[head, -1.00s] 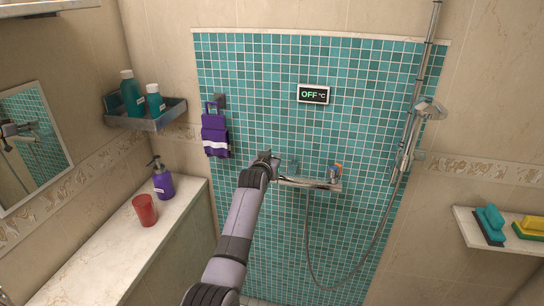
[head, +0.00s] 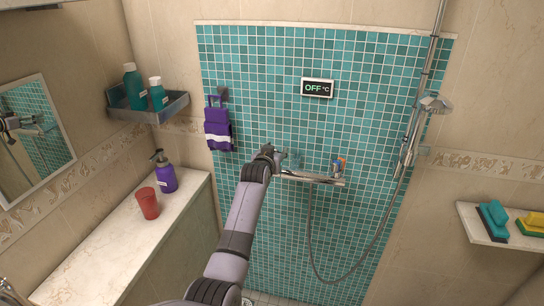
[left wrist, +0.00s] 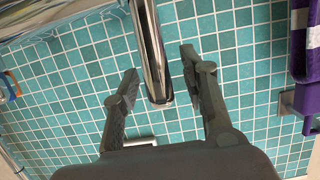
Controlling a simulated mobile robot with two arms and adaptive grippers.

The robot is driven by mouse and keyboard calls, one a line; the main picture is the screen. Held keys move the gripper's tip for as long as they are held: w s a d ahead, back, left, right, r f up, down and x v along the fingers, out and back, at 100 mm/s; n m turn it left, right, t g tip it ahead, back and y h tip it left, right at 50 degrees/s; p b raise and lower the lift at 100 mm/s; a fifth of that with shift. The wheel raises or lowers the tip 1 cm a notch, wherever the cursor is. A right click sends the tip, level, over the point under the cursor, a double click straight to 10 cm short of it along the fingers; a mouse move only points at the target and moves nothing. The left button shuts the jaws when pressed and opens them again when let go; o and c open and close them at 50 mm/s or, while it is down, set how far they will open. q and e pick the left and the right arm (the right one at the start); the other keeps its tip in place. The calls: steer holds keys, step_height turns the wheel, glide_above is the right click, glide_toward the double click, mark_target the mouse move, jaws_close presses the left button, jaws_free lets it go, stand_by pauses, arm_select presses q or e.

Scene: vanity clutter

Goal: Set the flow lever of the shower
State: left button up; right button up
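The chrome shower bar (head: 312,178) is fixed to the teal tiled wall; the display (head: 317,88) above it reads "OFF °C". My left gripper (head: 267,153) is at the left end of this bar, and its fingers are small and unclear in the head view. In the left wrist view, its two fingers (left wrist: 158,65) are apart, with the end of a chrome bar (left wrist: 150,50) between them and tile showing on both sides. I cannot tell whether that end is the flow lever, or whether a finger touches it. My right gripper is out of view.
A purple towel (head: 217,128) hangs left of my gripper. The hand shower (head: 434,103) and its hose (head: 375,245) are at right. A ledge (head: 105,250) holds a red cup (head: 147,202) and purple dispenser (head: 165,172).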

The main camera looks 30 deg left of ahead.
arm_select(q)
steer(key=v, duration=1.1)
steer(key=shift+s, duration=0.3)
steer(key=shift+d, duration=0.1)
